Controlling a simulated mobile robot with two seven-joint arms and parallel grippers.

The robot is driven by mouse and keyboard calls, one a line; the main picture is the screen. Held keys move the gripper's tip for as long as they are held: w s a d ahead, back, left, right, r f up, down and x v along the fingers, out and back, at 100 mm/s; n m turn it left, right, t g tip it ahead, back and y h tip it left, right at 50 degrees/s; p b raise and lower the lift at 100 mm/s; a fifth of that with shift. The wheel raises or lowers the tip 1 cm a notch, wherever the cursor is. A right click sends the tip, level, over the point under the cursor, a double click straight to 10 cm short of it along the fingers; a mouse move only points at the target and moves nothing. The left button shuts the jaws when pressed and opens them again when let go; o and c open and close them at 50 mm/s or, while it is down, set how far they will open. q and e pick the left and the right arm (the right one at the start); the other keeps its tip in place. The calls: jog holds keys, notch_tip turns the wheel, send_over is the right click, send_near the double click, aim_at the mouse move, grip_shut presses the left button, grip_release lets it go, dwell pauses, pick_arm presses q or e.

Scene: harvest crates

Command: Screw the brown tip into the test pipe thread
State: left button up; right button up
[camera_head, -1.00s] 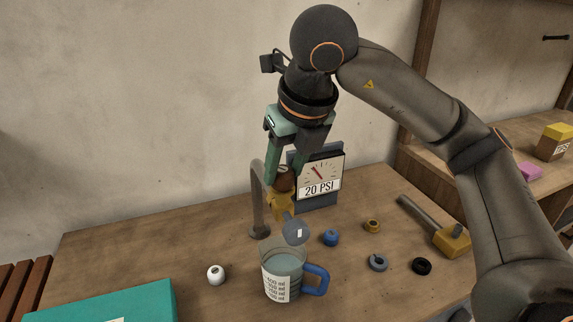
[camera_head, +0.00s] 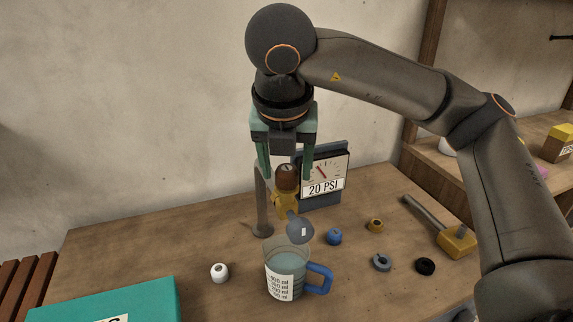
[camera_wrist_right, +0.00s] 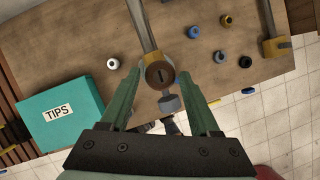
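The brown tip (camera_head: 287,175) sits upright on top of the brass fitting (camera_head: 287,203) of the test pipe (camera_head: 262,207). Its slotted top shows in the right wrist view (camera_wrist_right: 160,74). The thread is hidden under the tip. My right gripper (camera_head: 286,178) points down over the tip, with one finger on each side. The fingers are spread, with gaps between them and the tip in the right wrist view (camera_wrist_right: 158,75). My left gripper is not in view.
A gauge reading 20 PSI (camera_head: 325,172) stands close behind the fitting. A measuring jug (camera_head: 300,262) stands below the grey nozzle (camera_head: 300,230). Several loose tips, including a white one (camera_head: 220,273), and a mallet (camera_head: 457,241) lie around. A teal TIPS box (camera_head: 105,303) is front left.

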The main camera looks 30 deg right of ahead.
jog(key=n, duration=0.1)
jog(key=n+y, duration=0.1)
jog(key=n, duration=0.1)
jog(key=n+y, duration=0.1)
jog(key=n, duration=0.1)
jog(key=shift+s+d+t, duration=0.1)
jog(key=shift+d+t, duration=0.15)
jog(key=shift+t, duration=0.15)
jog(key=n+y, duration=0.1)
jog(key=n, duration=0.3)
jog(key=n+y, duration=0.1)
jog(key=n, duration=0.2)
jog(key=shift+d+y, duration=0.25)
jog(key=shift+y, duration=0.05)
jog(key=shift+c, duration=0.3)
jog(key=c, duration=0.7)
jog(key=m, duration=0.1)
jog(key=m+h, duration=0.1)
jog(key=m, duration=0.1)
jog(key=m+h, duration=0.1)
jog(key=m, duration=0.1)
jog(key=shift+a, duration=0.3)
jog(key=m+h, duration=0.1)
jog(key=m, duration=0.2)
jog(key=shift+m+h, duration=0.3)
jog(key=shift+m, duration=0.1)
jog(key=m+h, duration=0.1)
jog(key=m, duration=0.2)
jog(key=shift+a+g, duration=0.15)
jog(key=shift+g, duration=0.25)
